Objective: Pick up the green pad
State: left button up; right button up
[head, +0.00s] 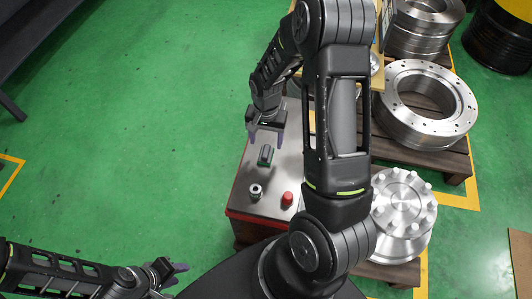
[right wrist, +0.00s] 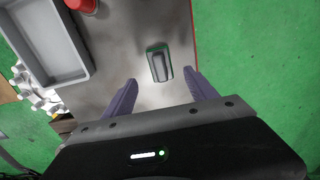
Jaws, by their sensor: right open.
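The green pad (head: 265,156) lies on the grey top of a red-edged cabinet (head: 265,208). In the right wrist view the pad (right wrist: 158,63) shows as a small dark grey block with a green edge. My right gripper (head: 266,138) is open above the cabinet top, close to the pad. In the right wrist view its two purple fingers (right wrist: 159,80) stand apart, with the pad just beyond the tips and in line with the gap. Nothing is between the fingers. My left gripper (head: 175,276) is low at the left, away from the cabinet, with its fingers apart and empty.
A metal fitting (head: 255,191) and a red knob-like part (head: 287,197) stand on the cabinet top. A grey tray (right wrist: 78,72) lies left of the pad in the wrist view. Flanges (head: 460,115) on pallets stand at right.

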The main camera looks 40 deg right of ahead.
aim_at(266, 151)
jog(key=shift+f, duration=0.95)
jog(key=shift+f, duration=0.1)
notch_tip(266, 151, down, 5)
jog(key=shift+f, duration=0.1)
jog(key=shift+c, duration=0.4)
grip_shut()
